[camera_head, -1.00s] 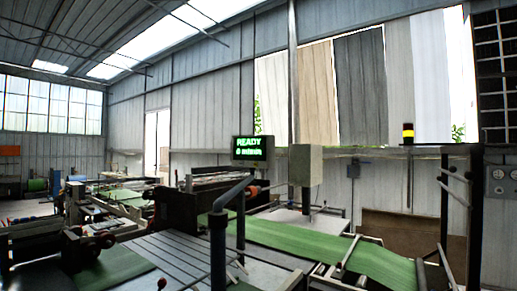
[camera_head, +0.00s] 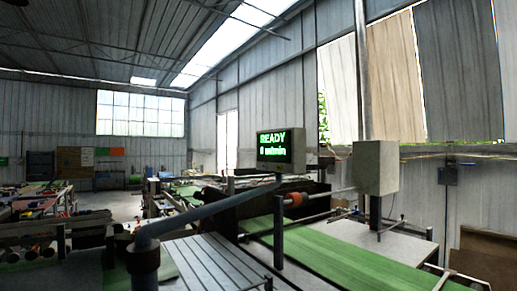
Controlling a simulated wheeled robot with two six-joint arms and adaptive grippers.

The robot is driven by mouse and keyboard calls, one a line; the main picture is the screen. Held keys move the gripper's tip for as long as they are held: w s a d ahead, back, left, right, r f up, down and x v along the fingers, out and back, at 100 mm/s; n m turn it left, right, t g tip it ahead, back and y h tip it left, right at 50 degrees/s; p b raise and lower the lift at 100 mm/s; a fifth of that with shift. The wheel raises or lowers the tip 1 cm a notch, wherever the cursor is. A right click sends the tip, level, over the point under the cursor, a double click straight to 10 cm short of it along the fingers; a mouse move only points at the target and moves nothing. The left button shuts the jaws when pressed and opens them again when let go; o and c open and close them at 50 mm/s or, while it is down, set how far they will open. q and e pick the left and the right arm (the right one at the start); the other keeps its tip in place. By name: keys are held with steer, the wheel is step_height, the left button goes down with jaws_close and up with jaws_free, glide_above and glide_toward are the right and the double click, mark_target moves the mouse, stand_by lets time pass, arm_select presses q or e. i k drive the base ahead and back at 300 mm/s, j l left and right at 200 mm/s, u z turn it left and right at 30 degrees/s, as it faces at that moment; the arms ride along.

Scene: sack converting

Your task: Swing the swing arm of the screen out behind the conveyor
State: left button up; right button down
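The screen (camera_head: 281,150) is a small dark box with green text reading READY above a second line in m/min. The swing arm (camera_head: 210,205) is a thick grey tube. It runs from an upright post (camera_head: 145,262) at the lower left up and right to just below the screen. The conveyor's green belt (camera_head: 325,250) passes at the lower right, beyond a slatted metal table (camera_head: 215,265). The arm appears in front of part of the machinery. Neither of my grippers is in view.
A grey box (camera_head: 376,168) on a post stands right of the screen. Rollers and dark machine frames (camera_head: 255,208) lie behind the arm. Another machine (camera_head: 60,245) fills the lower left. Open floor (camera_head: 120,205) shows at the left, toward the windowed back wall.

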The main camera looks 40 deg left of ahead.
mark_target(144, 235)
steer(key=i+u, duration=0.15)
steer(key=u, duration=0.3)
steer(key=i+u, duration=0.15)
steer(key=u, duration=0.25)
steer(key=i+u, duration=0.15)
steer(key=u, duration=0.3)
steer(key=i+l+u, duration=0.1)
steer(key=u, duration=0.35)
